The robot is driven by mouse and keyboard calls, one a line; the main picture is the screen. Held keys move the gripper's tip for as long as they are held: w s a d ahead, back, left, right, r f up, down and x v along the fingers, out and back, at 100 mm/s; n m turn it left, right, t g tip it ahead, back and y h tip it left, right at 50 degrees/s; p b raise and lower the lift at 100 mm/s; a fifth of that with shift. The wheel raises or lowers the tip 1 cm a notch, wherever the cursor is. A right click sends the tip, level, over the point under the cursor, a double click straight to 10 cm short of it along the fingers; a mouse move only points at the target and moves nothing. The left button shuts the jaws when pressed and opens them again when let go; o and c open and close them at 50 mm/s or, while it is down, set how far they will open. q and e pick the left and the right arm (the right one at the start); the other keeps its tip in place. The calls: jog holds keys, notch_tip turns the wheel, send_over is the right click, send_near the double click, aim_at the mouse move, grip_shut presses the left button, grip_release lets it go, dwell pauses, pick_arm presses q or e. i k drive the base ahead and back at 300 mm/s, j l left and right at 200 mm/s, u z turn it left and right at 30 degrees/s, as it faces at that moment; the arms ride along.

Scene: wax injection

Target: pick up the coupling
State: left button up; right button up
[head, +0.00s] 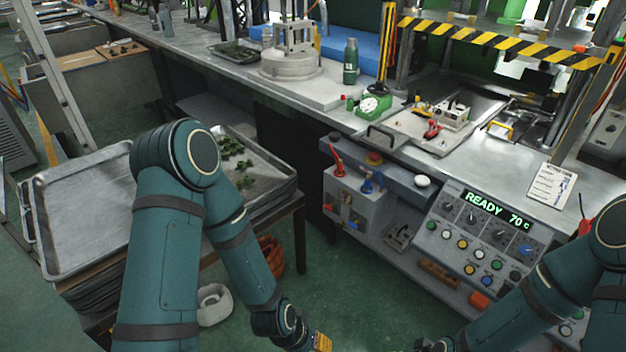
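I cannot tell for certain which thing is the coupling. A red hose-like fitting (338,168) and a blue one (370,184) stand on a grey box (354,198) at the machine's front. My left arm reaches down past the tray table to the bottom edge. Only a yellowish part of my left gripper (321,342) shows there, and its fingertips are cut off. My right arm comes in from the lower right. A dark piece of my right gripper (432,345) shows at the bottom edge, also cut off. Neither gripper touches the fittings.
A control panel (478,240) reads READY 70 C. The steel bench (390,150) holds a green bottle (350,62), a green dial gauge (370,104) and a metal plate (455,110) with clamps. Trays (85,215) lie on a table at left. Green floor (330,275) is open between.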

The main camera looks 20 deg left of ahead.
aim_at(366, 183)
jog(key=u, duration=0.1)
jog(key=i+j+z, duration=0.1)
jog(key=z, duration=0.65)
jog(key=i+j+z, duration=0.15)
jog(key=j+z, duration=0.2)
jog(key=i+j+z, duration=0.1)
jog(key=j+z, duration=0.35)
jog(key=j, duration=0.45)
jog(key=i+j+z, duration=0.1)
jog(key=j, duration=0.45)
